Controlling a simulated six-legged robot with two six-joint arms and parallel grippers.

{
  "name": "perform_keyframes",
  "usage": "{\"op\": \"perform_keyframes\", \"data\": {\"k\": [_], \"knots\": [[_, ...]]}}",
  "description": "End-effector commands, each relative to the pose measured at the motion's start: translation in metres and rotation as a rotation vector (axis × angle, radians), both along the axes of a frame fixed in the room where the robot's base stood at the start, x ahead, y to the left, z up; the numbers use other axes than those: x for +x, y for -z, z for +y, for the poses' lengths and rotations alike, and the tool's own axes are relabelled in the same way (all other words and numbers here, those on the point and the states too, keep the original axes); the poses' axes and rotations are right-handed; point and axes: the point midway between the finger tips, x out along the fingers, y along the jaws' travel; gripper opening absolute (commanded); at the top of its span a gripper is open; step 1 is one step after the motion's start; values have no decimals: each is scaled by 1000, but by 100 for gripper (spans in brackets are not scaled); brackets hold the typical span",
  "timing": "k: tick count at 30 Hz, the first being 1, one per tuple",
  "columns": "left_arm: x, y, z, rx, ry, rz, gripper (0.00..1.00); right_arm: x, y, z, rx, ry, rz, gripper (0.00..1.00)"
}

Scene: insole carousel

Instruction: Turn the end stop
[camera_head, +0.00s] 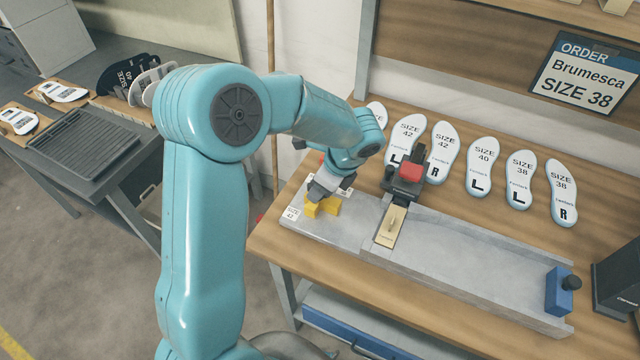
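The yellow end stop (329,208) sits at the left end of a long grey fixture (455,246) on the wooden bench. Small white labels lie around it, and the one at its lower left (292,213) reads SIZE 42. My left gripper (318,194) points down right at the yellow stop, from above and behind it. Its fingers partly cover the stop, so I cannot tell whether they are shut on it or only near it. My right gripper is not in view.
A black clamp with a red top (409,173) and a tan plate (391,225) are mid-fixture. A blue block with a black knob (557,291) is at its right end. White insoles (481,166) lie behind. An order sign (584,76) reads Brumesca SIZE 38. A dark box (617,280) stands right.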

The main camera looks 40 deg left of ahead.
Motion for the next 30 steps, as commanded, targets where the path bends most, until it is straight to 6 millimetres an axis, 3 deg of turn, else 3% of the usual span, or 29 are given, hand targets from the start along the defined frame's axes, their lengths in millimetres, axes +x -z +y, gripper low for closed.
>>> {"op": "perform_keyframes", "data": {"k": [8, 13, 24, 30], "knots": [[1, -1, 1, 2, -2, -5, 38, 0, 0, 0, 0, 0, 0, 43], [4, -15, -4, 4, -3, -11, 38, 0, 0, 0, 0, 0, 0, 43], [15, -101, -39, 1, 0, -10, 38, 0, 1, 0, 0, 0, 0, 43], [19, -137, -53, 1, -1, -6, 38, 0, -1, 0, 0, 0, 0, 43]]}}
